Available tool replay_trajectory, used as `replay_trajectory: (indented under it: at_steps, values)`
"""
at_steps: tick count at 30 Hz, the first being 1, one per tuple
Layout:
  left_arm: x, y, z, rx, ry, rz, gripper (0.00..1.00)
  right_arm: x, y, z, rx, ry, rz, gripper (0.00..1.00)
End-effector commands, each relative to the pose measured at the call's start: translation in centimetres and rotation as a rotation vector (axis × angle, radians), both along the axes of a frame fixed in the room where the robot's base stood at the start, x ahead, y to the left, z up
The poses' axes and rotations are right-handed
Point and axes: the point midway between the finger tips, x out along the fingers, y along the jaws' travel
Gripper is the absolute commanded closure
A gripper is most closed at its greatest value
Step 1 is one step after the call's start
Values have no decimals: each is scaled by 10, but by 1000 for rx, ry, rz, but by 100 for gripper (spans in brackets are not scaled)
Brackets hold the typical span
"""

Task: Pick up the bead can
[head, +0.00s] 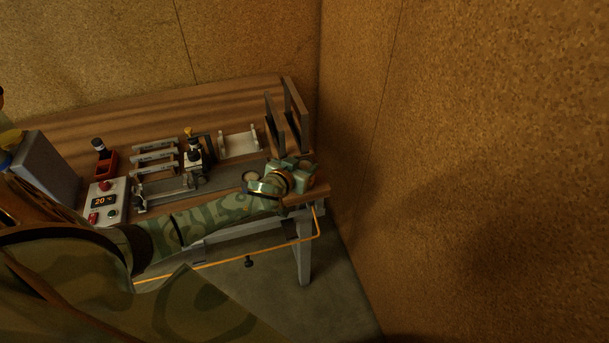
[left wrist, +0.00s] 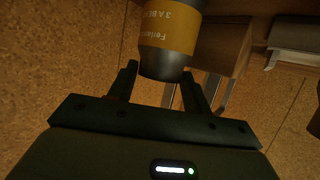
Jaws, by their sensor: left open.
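The bead can shows in the left wrist view (left wrist: 168,38) as a grey can with an orange-yellow label and pale lettering, which appears upside down. Its top in that picture is cut off by the frame edge. My left gripper (left wrist: 160,72) is open, and its two dark fingers stand on either side of the can's near end. I cannot tell whether they touch it. In the head view my left gripper (head: 300,170) is at the right end of the bench, and I cannot clearly make out the can there. My right gripper is not in view.
The wooden bench (head: 90,128) carries a control box (head: 106,203) with a red button, a red holder (head: 104,165), a clamp fixture and a white rack (head: 239,142). Upright dark panels (head: 294,112) stand close behind my left gripper. A cork-like wall (head: 450,150) rises to the right.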

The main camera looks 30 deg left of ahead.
Motion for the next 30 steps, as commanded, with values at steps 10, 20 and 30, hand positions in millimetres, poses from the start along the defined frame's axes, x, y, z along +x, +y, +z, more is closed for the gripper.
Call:
replay_trajectory:
  at_steps: [10, 20, 30]
  values:
    - [13, 0, -8, -2, 3, -1, 51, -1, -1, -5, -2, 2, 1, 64]
    - [13, 0, -7, -1, 2, -1, 84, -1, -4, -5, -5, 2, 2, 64]
    - [13, 0, 18, -2, -1, 0, 84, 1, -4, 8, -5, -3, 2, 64]
